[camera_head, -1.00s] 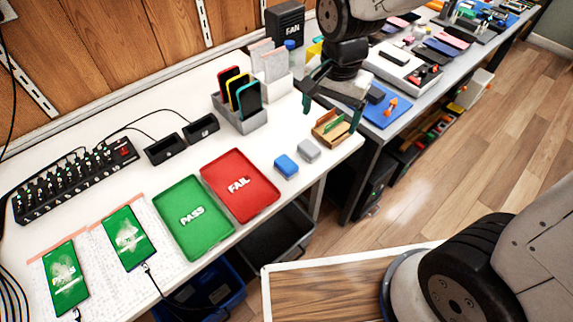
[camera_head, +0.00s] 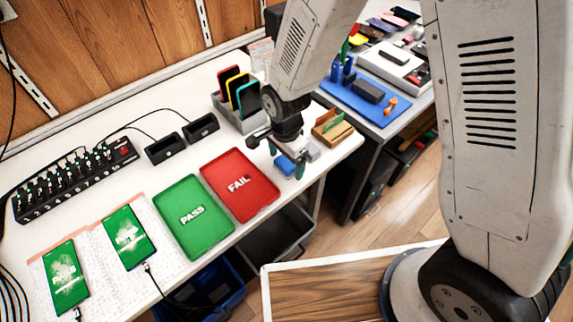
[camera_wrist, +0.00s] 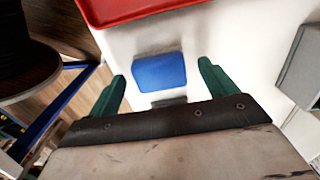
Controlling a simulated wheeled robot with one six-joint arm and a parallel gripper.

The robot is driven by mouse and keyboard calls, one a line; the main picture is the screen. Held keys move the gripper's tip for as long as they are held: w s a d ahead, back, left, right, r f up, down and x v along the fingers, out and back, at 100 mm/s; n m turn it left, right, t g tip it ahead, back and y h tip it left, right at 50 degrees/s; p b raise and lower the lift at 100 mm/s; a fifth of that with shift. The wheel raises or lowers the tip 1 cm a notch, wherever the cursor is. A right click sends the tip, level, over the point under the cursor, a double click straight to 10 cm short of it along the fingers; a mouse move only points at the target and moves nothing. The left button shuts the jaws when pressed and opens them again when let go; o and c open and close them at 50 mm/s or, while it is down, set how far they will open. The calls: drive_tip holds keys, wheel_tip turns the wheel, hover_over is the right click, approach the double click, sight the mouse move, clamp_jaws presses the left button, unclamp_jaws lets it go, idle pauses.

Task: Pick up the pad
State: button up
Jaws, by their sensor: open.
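The pad is likely the small blue block (camera_head: 285,165) on the white table, right of the red FAIL tray (camera_head: 240,186). It also shows in the wrist view (camera_wrist: 160,72), lying flat between my fingers. My gripper (camera_head: 276,160) is over it, pointing down. In the wrist view, its two green fingers (camera_wrist: 160,82) are apart, one on each side of the blue block, with nothing held. I cannot tell the exact height of the fingertips above the block. A similar grey block (camera_head: 312,151) sits just right of it, partly hidden by my gripper.
The green PASS tray (camera_head: 193,218) lies left of the red tray. A wooden holder (camera_head: 332,128) stands to the right near the table edge. A grey rack with upright phones (camera_head: 238,92) is behind. The table's front edge is close to the blue block.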

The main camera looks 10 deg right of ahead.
drive_tip(key=shift+f, duration=0.6)
drive_tip(key=c, duration=1.1)
drive_tip(key=shift+r, duration=0.2)
drive_tip(key=shift+w+r, duration=0.1)
drive_tip(key=shift+r, duration=0.55)
wheel_tip(320, 180, up, 2)
drive_tip(key=shift+r, duration=0.1)
drive_tip(key=s+a, duration=0.1)
drive_tip(key=s, duration=0.4)
drive_tip(key=s+a, duration=0.2)
drive_tip(key=s, duration=0.3)
drive_tip(key=s+a+r, duration=0.1)
drive_tip(key=s, duration=0.4)
drive_tip(key=shift+s+a+r, duration=0.1)
drive_tip(key=shift+s+a, duration=0.1)
drive_tip(key=shift+a, duration=0.15)
